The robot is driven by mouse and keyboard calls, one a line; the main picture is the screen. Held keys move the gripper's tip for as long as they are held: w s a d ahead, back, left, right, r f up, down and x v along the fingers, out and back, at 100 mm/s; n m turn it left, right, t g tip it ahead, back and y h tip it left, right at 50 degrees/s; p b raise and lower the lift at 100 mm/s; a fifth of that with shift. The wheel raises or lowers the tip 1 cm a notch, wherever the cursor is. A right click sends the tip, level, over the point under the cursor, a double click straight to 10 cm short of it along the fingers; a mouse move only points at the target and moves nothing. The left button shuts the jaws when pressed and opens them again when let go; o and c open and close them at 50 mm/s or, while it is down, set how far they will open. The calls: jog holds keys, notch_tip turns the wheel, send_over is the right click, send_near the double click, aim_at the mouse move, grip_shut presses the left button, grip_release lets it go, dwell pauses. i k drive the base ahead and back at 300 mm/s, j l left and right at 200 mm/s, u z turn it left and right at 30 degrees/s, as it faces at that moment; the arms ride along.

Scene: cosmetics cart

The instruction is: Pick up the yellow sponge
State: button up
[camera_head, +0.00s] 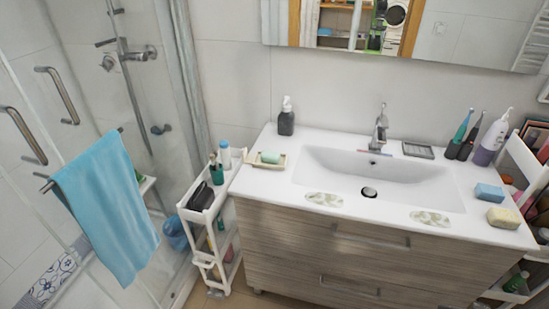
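The yellow sponge (503,217) is a small pale yellow block. It lies flat near the front right corner of the white washbasin top (280,190), in the right part of the head view. A blue sponge (489,193) lies just behind it, a little to the left. The two look close together, with a small gap. Nothing covers the yellow sponge. My gripper does not show in this view.
Electric toothbrushes (461,135) and a white and purple bottle (490,140) stand behind the sponges. A shelf cart (530,165) stands close at the right. The basin (385,178) and faucet (379,130) are left. A blue towel (107,205) hangs far left.

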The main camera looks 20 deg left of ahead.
aim_at(500, 217)
jog(key=i+l+u, duration=0.2)
jog(key=i+l, duration=0.15)
jog(key=l, duration=0.25)
jog(key=i+l+u, duration=0.15)
jog(key=l, duration=0.15)
jog(key=i+l+u, duration=0.1)
jog(key=l, duration=0.25)
jog(key=i+l+u, duration=0.1)
jog(key=l, duration=0.25)
jog(key=i, duration=0.1)
